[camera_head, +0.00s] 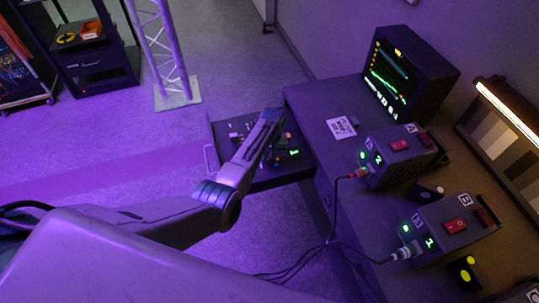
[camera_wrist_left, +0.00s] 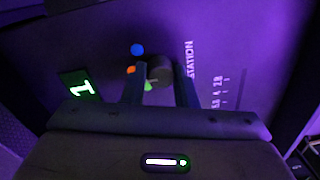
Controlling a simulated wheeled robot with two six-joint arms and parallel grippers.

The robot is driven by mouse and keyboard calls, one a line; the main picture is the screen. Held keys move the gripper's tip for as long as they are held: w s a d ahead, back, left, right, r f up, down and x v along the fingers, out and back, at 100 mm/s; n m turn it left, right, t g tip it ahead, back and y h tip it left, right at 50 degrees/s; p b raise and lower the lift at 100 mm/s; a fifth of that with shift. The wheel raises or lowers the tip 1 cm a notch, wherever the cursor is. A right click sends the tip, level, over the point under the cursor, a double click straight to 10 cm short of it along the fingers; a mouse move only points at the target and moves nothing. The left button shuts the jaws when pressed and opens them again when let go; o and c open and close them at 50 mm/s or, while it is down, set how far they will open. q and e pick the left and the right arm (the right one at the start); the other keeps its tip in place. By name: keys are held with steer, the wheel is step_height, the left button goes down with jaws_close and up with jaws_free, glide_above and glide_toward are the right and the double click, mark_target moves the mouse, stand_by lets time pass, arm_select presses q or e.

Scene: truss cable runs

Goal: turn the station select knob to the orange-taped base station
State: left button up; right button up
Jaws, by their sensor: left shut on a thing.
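The station select knob (camera_wrist_left: 160,67) is a dark round knob on a dark panel in the left wrist view. Blue, orange (camera_wrist_left: 131,70) and green dots sit beside it, with the word STATION on its other side. My left gripper (camera_wrist_left: 160,82) is shut on the knob, one finger on each side. The knob's pointer is not clear to me. A green display (camera_wrist_left: 78,86) on the panel appears to read 1, seen turned. In the head view my left gripper (camera_head: 270,122) reaches over the pulled-out panel (camera_head: 264,180) and hides the knob. My right gripper is not in view.
Two base station boxes (camera_head: 398,160) (camera_head: 452,222) with red switches and green digits stand on the desk at right, cables plugged in front. I cannot make out orange tape on them. A monitor (camera_head: 408,78) stands behind. A truss (camera_head: 165,50) and racks stand at far left.

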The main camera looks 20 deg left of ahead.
arm_select(q)
steer(key=o, duration=1)
step_height(320, 180, up, 11)
steer(key=b, duration=0.1)
steer(key=shift+d, duration=0.2)
steer(key=shift+w+f, duration=0.1)
